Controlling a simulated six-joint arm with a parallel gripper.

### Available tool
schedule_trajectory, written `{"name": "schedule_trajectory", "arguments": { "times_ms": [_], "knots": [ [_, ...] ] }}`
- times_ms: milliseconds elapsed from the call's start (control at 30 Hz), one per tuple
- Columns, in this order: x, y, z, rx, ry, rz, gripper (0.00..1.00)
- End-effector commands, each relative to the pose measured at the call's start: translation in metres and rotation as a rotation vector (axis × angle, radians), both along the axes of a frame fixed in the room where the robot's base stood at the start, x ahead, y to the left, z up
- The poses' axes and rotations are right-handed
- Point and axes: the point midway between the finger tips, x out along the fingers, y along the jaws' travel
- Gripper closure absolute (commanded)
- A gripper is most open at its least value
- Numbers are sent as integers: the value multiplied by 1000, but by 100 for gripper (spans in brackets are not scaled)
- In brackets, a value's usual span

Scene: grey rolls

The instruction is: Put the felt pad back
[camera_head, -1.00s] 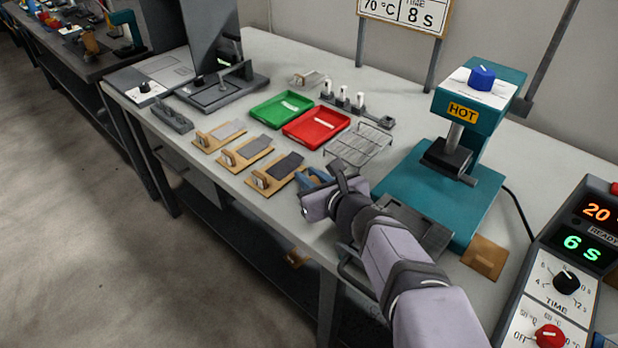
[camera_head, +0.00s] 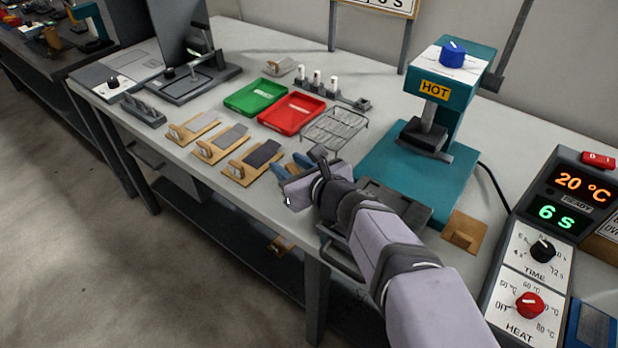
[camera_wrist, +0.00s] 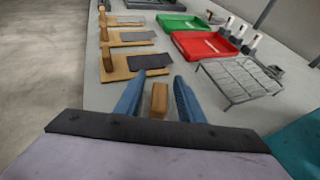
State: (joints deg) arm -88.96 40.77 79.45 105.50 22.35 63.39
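My gripper (camera_head: 292,165) hangs over the near edge of the bench, just right of the nearest wooden board. In the wrist view its two blue fingers (camera_wrist: 158,82) are apart. A small tan block (camera_wrist: 159,101) lies between them, with gaps on both sides; I cannot tell what it belongs to. I cannot name the felt pad for certain. A flat tan square (camera_head: 463,232) with a raised block lies right of the teal press. Three wooden boards (camera_head: 239,177) with upright blocks hold flat grey strips (camera_head: 262,153), left of my gripper.
A red tray (camera_head: 291,113), a green tray (camera_head: 256,97) and a wire rack (camera_head: 335,128) lie behind my gripper. The teal press (camera_head: 420,165) marked HOT stands to the right. A control box (camera_head: 545,240) is at the far right. A tan piece (camera_head: 281,244) shows below the benchtop.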

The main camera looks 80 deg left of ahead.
Motion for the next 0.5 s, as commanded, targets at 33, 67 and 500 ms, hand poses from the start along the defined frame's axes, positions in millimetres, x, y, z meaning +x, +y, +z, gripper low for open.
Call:
{"name": "schedule_trajectory", "arguments": {
  "times_ms": [33,67,500],
  "knots": [
    [3,-6,2,1,0,-1,65],
    [5,-10,3,3,-1,-1,65],
    [29,-69,30,1,-1,-1,65]
  ]
}}
